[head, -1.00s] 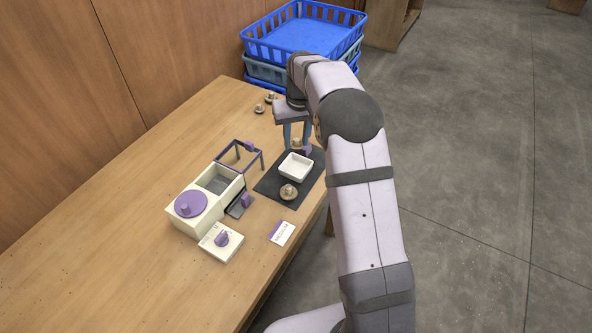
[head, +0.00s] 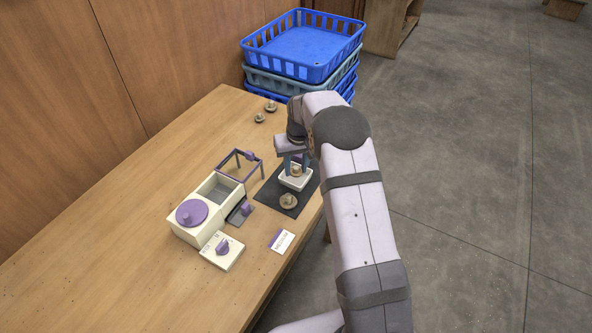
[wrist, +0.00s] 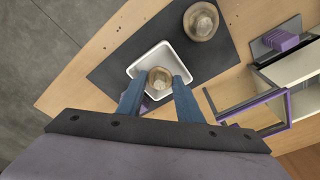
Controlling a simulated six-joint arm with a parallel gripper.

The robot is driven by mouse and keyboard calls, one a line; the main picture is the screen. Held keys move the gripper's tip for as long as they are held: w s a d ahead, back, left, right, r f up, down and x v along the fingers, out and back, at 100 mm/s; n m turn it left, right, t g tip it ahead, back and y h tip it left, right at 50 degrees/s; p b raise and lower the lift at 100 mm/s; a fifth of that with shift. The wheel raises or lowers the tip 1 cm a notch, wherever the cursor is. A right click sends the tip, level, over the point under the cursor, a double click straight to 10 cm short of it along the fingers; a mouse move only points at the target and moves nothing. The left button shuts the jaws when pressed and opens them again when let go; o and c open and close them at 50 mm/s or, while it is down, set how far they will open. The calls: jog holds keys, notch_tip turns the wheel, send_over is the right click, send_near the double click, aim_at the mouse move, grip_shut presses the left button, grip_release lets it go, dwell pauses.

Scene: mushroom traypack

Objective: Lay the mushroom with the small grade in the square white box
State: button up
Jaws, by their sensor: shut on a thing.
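My gripper (head: 296,167) is shut on a small pale-brown mushroom (head: 297,170). In the wrist view the mushroom (wrist: 160,78) is between the blue fingertips, within the outline of the square white box (wrist: 143,64). In the head view the box (head: 294,185) is right below the fingers, on a dark mat (head: 270,196). I cannot tell whether the mushroom touches the box floor. Another, larger-looking mushroom (head: 289,201) sits on the mat beside the box and also shows in the wrist view (wrist: 202,20).
A cream machine (head: 187,233) with a purple knob and frame stands left of the mat. A card reading MEDIUM (head: 281,241) lies in front. Two mushrooms (head: 260,117) (head: 270,106) lie farther back. Stacked blue crates (head: 300,76) stand beyond the table.

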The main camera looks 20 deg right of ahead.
aim_at(298, 176)
jog(key=shift+f, duration=1.1)
jog(key=shift+f, duration=0.2)
jog(key=o, duration=0.5)
jog(key=shift+c, duration=0.2)
jog(key=shift+r, duration=0.1)
jog(key=shift+r, duration=0.1)
notch_tip(298, 176, up, 12)
jog(key=s+b, duration=0.1)
jog(key=b, duration=0.1)
jog(key=shift+s, duration=0.4)
